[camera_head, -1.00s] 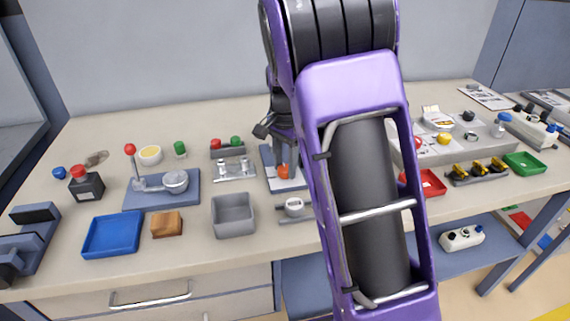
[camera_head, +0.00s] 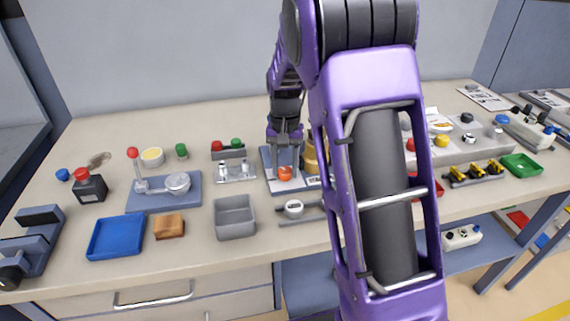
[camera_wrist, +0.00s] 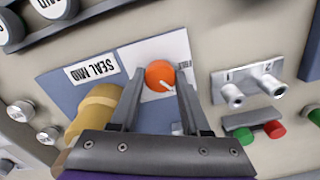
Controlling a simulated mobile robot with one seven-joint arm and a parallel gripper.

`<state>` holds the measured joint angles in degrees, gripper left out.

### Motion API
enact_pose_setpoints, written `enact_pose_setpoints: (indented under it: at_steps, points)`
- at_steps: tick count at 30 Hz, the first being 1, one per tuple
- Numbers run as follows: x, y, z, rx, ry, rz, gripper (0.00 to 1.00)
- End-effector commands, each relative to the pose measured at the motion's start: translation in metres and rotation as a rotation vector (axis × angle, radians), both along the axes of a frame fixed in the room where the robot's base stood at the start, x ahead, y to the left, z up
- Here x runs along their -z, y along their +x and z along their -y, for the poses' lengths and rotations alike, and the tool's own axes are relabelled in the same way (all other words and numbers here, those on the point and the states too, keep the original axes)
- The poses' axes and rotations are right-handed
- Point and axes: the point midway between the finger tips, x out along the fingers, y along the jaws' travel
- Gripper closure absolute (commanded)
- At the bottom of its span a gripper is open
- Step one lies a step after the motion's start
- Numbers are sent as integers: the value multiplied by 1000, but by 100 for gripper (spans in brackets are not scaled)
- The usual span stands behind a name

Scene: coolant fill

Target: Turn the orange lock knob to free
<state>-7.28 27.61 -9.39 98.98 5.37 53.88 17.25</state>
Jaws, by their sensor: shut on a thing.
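The orange lock knob (camera_head: 285,174) sits on a white card on a blue-grey plate (camera_head: 270,183) in the middle of the bench. In the wrist view the orange knob (camera_wrist: 160,75) is round, with a white pointer line running toward the lower right of the picture. My gripper (camera_head: 285,165) comes down on it from above. In the wrist view my gripper's (camera_wrist: 159,84) two fingers stand on either side of the knob, shut on it. A brass-coloured cylinder (camera_wrist: 95,112) stands on the same plate beside the left finger.
A plate with two metal fittings (camera_head: 236,172) and a red and green button block (camera_head: 228,154) lie left of the knob. A grey bin (camera_head: 235,217) and a small gauge-like fixture (camera_head: 294,208) stand in front. My arm hides part of the bench on the right.

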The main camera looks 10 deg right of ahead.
Motion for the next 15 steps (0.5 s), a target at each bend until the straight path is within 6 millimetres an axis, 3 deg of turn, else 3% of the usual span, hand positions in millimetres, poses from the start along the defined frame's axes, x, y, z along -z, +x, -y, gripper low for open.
enact_pose_setpoints:
  at_steps: [15]
  points:
    - [-2, 1, 1, -487, 1, 1, 100]
